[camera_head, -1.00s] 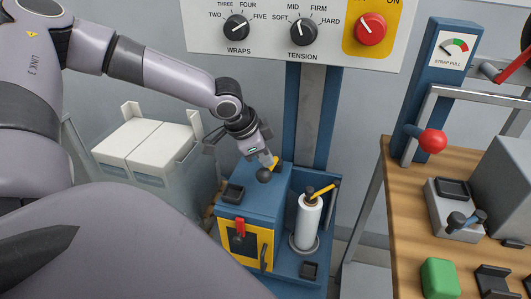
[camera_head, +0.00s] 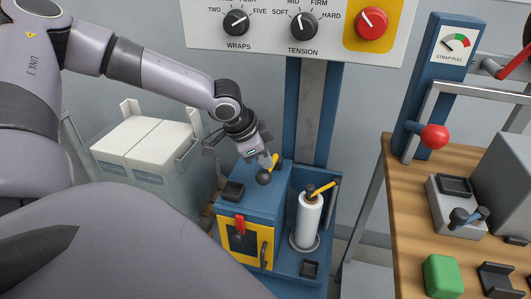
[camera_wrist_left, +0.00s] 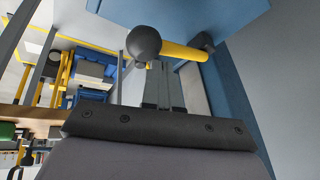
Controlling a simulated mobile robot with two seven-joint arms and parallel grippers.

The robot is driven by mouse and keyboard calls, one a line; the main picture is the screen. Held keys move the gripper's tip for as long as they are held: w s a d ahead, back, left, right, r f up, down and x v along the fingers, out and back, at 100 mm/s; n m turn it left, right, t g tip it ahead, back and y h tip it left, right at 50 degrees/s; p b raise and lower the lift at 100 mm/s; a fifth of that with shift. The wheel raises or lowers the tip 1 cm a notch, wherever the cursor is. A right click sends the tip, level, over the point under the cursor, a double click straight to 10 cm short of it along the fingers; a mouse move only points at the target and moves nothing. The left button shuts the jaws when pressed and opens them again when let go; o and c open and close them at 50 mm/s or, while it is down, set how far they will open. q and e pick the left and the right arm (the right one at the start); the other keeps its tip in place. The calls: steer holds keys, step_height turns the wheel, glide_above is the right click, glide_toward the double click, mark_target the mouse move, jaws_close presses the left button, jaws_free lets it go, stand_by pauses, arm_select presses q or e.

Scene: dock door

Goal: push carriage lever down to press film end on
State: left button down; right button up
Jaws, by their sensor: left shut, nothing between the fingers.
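The carriage lever is a yellow bar (camera_wrist_left: 185,52) with a dark ball knob (camera_head: 264,177) on the blue carriage box (camera_head: 262,204). In the left wrist view the knob (camera_wrist_left: 143,43) and bar lie just past my left fingertips. My left gripper (camera_head: 268,160) is shut and empty at the lever, close to the knob; whether it touches cannot be told. Its closed fingers also show in the left wrist view (camera_wrist_left: 160,75). The white film roll (camera_head: 308,220) stands upright on the carriage to the right of the box. My right gripper does not show.
A control panel (camera_head: 270,30) with dials and a red button hangs above the blue mast. A wooden bench (camera_head: 405,225) with a red-knobbed lever (camera_head: 434,137) and a green block (camera_head: 441,277) is at right. A bin of white boxes (camera_head: 150,145) stands at left.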

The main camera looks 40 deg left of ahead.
arm_select(q)
steer(key=shift+s+d+f+b, duration=0.1)
steer(key=shift+s+f+b, duration=0.1)
steer(key=shift+f+b, duration=0.25)
steer(key=shift+s+d+f+b, duration=0.1)
steer(key=shift+s+f+b, duration=0.15)
steer(key=shift+f, duration=0.3)
stand_by(0.7)
stand_by(0.5)
steer(key=shift+w+a+r+p, duration=0.15)
steer(key=shift+w+r+p, duration=0.15)
steer(key=shift+r+p, duration=0.45)
steer(key=shift+w+a+r+p, duration=0.15)
steer(key=shift+w+r+p, duration=0.2)
steer(key=shift+r+p, duration=0.4)
steer(key=shift+w+a+r+p, duration=0.15)
steer(key=shift+w+r+p, duration=0.15)
steer(key=shift+r+p, duration=0.4)
steer(key=shift+r, duration=0.1)
steer(key=r+p, duration=0.1)
steer(key=w+r+p, duration=0.1)
steer(key=r, duration=0.1)
steer(key=a+r+p, duration=0.1)
steer(key=p, duration=0.1)
steer(key=shift+w+r, duration=0.3)
steer(key=shift+w, duration=0.05)
